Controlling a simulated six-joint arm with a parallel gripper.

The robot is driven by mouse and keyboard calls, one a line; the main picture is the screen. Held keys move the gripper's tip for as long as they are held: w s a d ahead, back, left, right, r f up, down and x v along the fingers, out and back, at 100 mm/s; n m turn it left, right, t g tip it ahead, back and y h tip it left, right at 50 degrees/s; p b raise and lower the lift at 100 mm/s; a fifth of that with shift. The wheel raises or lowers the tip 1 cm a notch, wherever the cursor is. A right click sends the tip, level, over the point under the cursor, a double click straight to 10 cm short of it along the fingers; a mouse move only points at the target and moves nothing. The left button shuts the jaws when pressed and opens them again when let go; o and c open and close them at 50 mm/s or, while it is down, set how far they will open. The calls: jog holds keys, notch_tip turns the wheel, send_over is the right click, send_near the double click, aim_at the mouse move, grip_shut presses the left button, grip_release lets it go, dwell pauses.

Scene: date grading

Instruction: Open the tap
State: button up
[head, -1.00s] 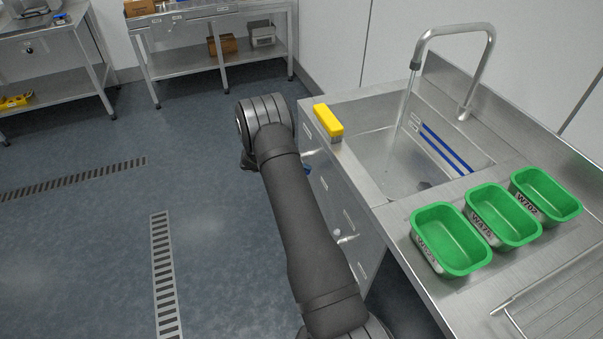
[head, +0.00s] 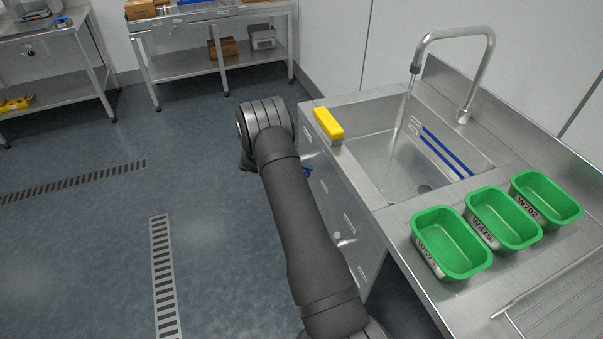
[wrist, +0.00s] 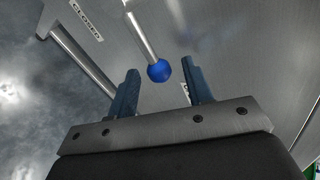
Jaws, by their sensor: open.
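The tap (head: 470,80) is a steel gooseneck spout over the sink (head: 375,160). A stream of water (head: 402,115) runs from its outlet into the basin. In the wrist view, a blue ball knob (wrist: 159,70) sits on the end of a steel rod (wrist: 140,35). My gripper (wrist: 161,74) is open, with the knob between and slightly beyond its blue fingertips, apparently apart from both. In the head view, a small blue part (head: 307,172) shows at the sink cabinet's front, beside my arm. My gripper is mostly hidden there behind my wrist.
A yellow block (head: 328,122) stands on the sink's left rim. Three green-lined trays (head: 452,243) stand on the counter to the right. The steel cabinet front (head: 335,195) is close to my arm. The floor at left is open.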

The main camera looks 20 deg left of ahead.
jog(key=v, duration=1.7)
jog(key=shift+s+a, duration=0.15)
jog(key=shift+s, duration=0.05)
jog(key=x, duration=1.7)
jog(key=shift+w, duration=0.2)
jog(key=v, duration=1.8)
jog(key=w+d+f+m+t+y, duration=0.1)
jog(key=w+d+f, duration=0.9)
jog(key=d+f, duration=0.1)
jog(key=shift+w+f, duration=0.15)
jog(key=shift+f, duration=0.2)
